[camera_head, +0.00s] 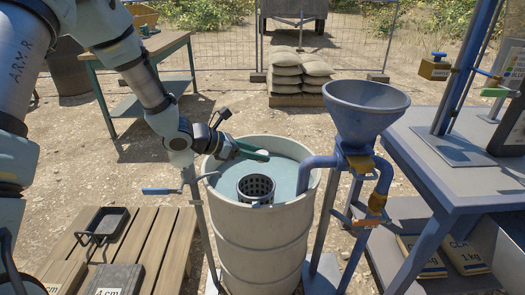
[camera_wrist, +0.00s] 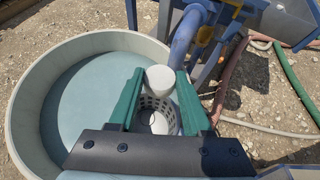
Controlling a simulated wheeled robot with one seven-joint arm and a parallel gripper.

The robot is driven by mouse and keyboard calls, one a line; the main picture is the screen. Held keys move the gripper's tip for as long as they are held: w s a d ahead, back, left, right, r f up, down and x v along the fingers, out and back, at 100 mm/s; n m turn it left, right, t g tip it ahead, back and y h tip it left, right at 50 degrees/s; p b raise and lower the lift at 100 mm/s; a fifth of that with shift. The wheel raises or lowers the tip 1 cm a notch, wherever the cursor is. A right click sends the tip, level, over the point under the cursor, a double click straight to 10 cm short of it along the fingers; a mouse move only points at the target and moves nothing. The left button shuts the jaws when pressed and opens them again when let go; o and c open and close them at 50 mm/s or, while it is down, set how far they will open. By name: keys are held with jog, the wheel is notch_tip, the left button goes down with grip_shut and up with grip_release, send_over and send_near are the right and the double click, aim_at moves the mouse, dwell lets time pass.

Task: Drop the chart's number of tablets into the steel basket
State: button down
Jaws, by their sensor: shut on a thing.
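A white tablet (camera_wrist: 160,78) is held between the green fingertips of my gripper (camera_wrist: 161,85) in the wrist view. In the head view my gripper (camera_head: 256,154) is above the tank, with the pale tablet (camera_head: 263,152) just showing at the fingers. The perforated steel basket (camera_head: 256,190) sits in the blue-grey liquid of the tank, below and a little in front of the fingertips. In the wrist view the basket (camera_wrist: 158,116) shows between and beneath the fingers. Its contents are hard to make out. No readable chart is in view.
The round tank (camera_head: 262,235) has a raised rim. A blue funnel (camera_head: 362,108) with pipework stands close on its right, beside a blue bench (camera_head: 465,165). A slatted wooden table (camera_head: 140,240) with a black tray (camera_head: 103,223) is at the left.

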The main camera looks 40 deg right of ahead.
notch_tip(320, 180, down, 5)
jog(key=b, duration=0.2)
jog(key=shift+f+b, duration=0.2)
jog(key=shift+b, duration=0.1)
jog(key=shift+c, duration=1.3)
grip_release()
jog(key=shift+a, duration=0.1)
jog(key=b+v, duration=0.1)
jog(key=v, duration=0.9)
jog(key=shift+a+r, duration=0.15)
jog(key=shift+a, duration=0.15)
jog(key=shift+w, duration=0.1)
